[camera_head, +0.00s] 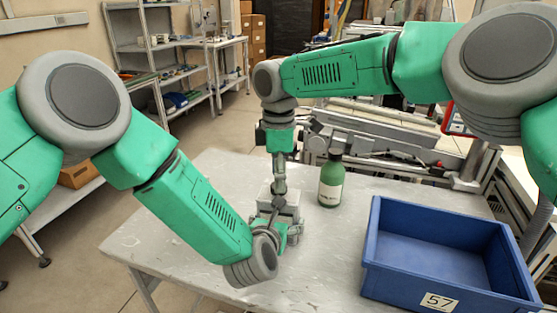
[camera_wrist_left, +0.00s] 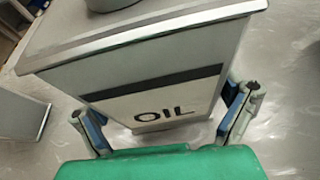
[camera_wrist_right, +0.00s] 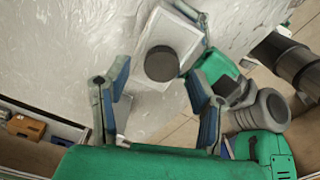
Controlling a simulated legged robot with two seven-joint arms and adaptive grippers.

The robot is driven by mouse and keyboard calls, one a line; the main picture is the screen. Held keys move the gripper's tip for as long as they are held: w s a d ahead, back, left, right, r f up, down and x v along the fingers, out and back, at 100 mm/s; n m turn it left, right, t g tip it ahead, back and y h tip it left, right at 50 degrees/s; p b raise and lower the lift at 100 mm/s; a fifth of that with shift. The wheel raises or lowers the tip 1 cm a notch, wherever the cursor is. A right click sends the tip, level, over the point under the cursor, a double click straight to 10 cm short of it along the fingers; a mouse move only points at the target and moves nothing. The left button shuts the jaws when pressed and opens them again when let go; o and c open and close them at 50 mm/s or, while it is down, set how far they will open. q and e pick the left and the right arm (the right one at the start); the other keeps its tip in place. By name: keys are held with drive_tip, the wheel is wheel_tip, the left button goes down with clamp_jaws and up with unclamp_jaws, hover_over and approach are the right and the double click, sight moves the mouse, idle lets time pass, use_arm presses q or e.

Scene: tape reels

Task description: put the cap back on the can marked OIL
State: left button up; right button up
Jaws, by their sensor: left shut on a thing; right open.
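The can marked OIL (camera_wrist_left: 165,75) is a grey box-shaped can with a pale label and dark band. It stands on the table, between the fingers of my left gripper (camera_wrist_left: 165,115), which is shut on its sides. In the right wrist view the can's pale top (camera_wrist_right: 185,40) carries a dark round cap (camera_wrist_right: 161,64); I cannot tell whether it is fully seated. My right gripper (camera_wrist_right: 158,78) is open and points down above the can, its fingers apart on either side of the cap's line. In the head view the can (camera_head: 290,198) is partly hidden by both grippers.
A green bottle (camera_head: 331,182) stands just right of the can on the grey table (camera_head: 150,232). A blue crate (camera_head: 440,263) marked 57 fills the table's right side. A grey flat-sided thing (camera_wrist_left: 20,117) shows beside the can. The table's left part is clear.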

drive_tip(key=shift+f, duration=1.25)
clamp_jaws()
drive_tip(key=m, duration=0.8)
drive_tip(key=shift+o, duration=0.2)
unclamp_jaws()
